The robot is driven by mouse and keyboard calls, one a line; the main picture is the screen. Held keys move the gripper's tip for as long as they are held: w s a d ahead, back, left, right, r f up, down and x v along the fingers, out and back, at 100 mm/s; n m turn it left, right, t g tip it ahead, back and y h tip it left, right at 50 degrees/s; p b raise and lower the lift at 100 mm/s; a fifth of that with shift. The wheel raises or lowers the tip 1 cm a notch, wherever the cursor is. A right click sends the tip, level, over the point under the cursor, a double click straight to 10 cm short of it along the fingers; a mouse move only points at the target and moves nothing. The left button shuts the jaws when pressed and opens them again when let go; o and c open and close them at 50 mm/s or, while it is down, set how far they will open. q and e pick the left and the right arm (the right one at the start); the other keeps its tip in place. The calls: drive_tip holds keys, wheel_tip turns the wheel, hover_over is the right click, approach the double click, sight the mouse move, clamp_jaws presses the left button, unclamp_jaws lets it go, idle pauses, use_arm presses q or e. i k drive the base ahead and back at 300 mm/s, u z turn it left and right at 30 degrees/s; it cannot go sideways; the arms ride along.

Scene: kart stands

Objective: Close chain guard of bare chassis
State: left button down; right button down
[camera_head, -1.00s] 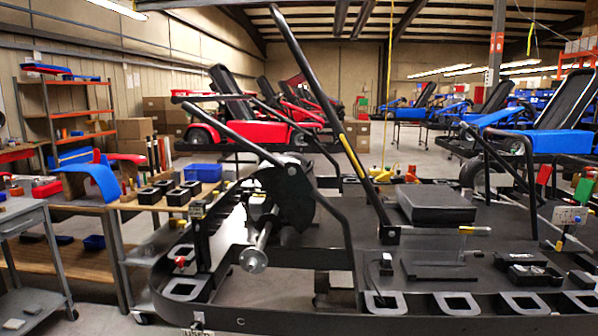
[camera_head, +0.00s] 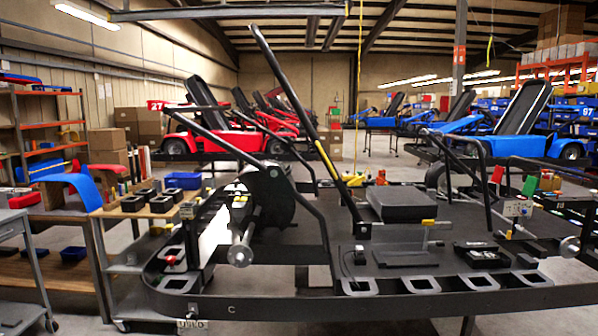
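The bare chassis (camera_head: 330,303) is a black kart frame with a flat floor, filling the foreground in the head view. Near its left end, a dark rounded plate (camera_head: 270,195) stands upright beside a silver axle (camera_head: 241,245); it looks like the chain guard, but I cannot tell for certain or see whether it is open. A long black bar (camera_head: 306,115) with a yellow mark slants up to the left from the chassis floor. Neither of my grippers is in view.
A wooden-topped bench (camera_head: 135,208) with black boxes and a blue bin (camera_head: 183,180) stands behind the chassis on the left. A grey cart (camera_head: 22,235) is at the left edge. Red karts (camera_head: 215,140) and blue karts (camera_head: 515,142) stand behind. Some floor shows at front right.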

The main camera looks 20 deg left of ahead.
sight(282, 211)
drive_tip(key=z, duration=0.05)
drive_tip(key=i, duration=0.9)
drive_tip(key=u, duration=0.05)
